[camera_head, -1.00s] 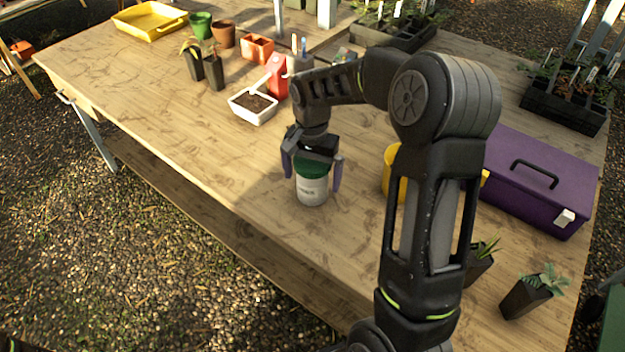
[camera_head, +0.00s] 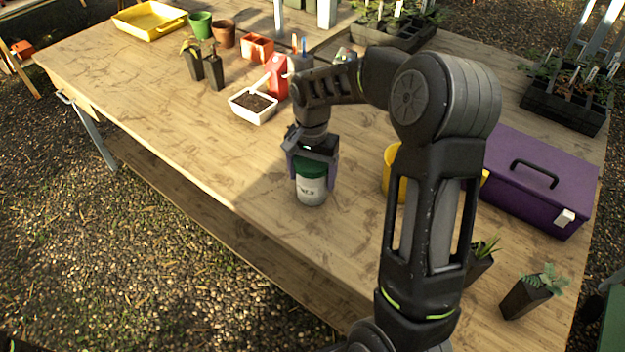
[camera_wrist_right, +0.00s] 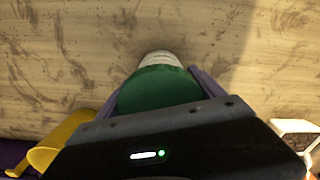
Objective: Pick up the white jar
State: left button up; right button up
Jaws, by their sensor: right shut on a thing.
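The white jar (camera_head: 311,192) has a green lid (camera_head: 310,168) and stands upright on the wooden table near its front edge. My right gripper (camera_head: 312,172) comes down from above and is shut on the jar, with a purple finger on each side of the lid. In the right wrist view the jar's green lid (camera_wrist_right: 158,90) fills the space between the fingers, and a strip of its white body (camera_wrist_right: 160,59) shows beyond. Whether the jar's base touches the table is hard to tell, but it looks to rest there. My left gripper is not in view.
A white tray of soil (camera_head: 253,106) and a red container (camera_head: 277,76) stand behind the jar. A yellow container (camera_head: 389,178), partly hidden by my right arm, is to the right. A purple toolbox (camera_head: 530,185) stands farther right. The table left of the jar is clear.

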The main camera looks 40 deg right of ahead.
jog(key=shift+c, duration=0.8)
notch_tip(320, 180, up, 10)
jog(key=shift+r+b, duration=0.1)
jog(key=shift+b, duration=0.35)
